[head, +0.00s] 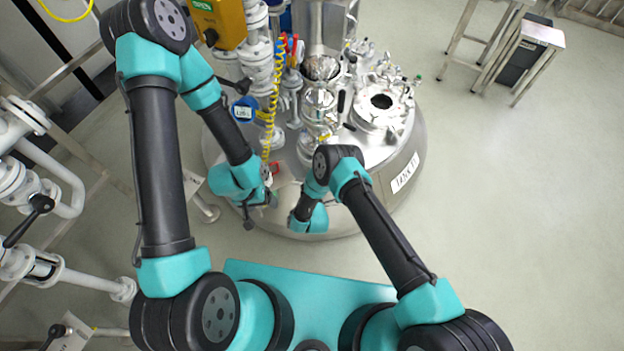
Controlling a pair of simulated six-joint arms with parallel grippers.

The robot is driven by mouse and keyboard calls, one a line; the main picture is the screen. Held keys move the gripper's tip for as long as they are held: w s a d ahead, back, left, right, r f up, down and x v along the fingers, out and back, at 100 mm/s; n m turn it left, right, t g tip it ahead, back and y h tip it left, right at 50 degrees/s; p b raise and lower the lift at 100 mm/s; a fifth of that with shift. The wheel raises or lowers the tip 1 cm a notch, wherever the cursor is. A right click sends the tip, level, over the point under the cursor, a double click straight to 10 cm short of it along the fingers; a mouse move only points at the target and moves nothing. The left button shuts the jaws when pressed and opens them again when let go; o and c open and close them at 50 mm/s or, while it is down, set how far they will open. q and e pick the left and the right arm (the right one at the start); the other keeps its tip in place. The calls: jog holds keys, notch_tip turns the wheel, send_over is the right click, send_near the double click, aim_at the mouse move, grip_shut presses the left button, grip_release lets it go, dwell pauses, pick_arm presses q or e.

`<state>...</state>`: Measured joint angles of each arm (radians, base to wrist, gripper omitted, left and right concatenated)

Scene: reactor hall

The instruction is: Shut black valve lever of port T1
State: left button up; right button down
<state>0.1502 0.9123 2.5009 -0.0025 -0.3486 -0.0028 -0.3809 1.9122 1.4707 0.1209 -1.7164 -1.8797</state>
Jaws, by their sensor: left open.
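I cannot read a T1 marking, so I cannot tell which lever belongs to port T1. Several black levers show: one on the white piping at the left (30,221), one at the lower left (52,336), and a small upright one on the steel vessel's lid (341,101). My left gripper (260,208) is open over the vessel's near left edge, with no lever visible between its fingers. My right arm bends down over the vessel's front edge; its wrist hides its gripper.
The round steel vessel (408,165) carries crowded pipes, glassware and a yellow coiled hose (271,110). A yellow box (219,20) hangs above it. White flanged piping (68,190) stands at the left. The right floor is clear.

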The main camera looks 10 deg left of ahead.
jog(key=shift+f, duration=0.1)
dwell(0.3)
jog(key=c, duration=0.9)
grip_release()
